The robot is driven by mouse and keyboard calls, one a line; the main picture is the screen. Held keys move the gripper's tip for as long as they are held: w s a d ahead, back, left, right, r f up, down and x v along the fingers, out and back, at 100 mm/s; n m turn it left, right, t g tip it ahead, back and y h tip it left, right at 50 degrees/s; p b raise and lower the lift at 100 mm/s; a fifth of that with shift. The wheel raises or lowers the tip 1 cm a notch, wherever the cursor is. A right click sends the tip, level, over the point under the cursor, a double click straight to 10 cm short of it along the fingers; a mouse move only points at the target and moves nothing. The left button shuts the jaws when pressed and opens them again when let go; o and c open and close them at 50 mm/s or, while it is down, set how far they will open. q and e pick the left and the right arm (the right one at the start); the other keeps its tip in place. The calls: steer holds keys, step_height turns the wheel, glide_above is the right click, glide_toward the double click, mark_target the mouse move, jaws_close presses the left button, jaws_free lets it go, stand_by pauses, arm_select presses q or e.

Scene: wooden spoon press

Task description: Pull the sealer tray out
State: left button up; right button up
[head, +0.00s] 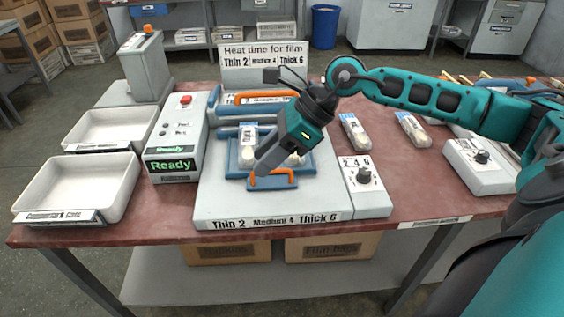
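The blue sealer tray (235,172) lies on the light grey sealer base (215,203), with an orange handle (285,181) at its front edge. A clear film pack with pale contents (247,150) sits on the tray, partly behind my gripper. My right gripper (262,172) reaches down from the upper right, its fingertips at the orange handle. From this angle I cannot tell whether the fingers are closed around it or only beside it. My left gripper is not in view.
A second orange handle (262,96) is on the sealer's upper part behind the tray. A control box reading "Ready" (172,165) and white bins (78,187) stand left. A dial box (366,186) sits right of the base. The red table's front edge is close.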

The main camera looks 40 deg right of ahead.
steer(key=d+r+n+h, duration=0.15)
steer(key=d+h, duration=0.35)
steer(key=d, duration=0.5)
glide_toward(278, 170)
steer(key=shift+t, duration=0.3)
steer(key=x, duration=0.7)
steer(key=shift+s+f+p, duration=0.1)
steer(key=shift+f+p, duration=0.2)
steer(key=shift+f, duration=0.1)
jaws_close()
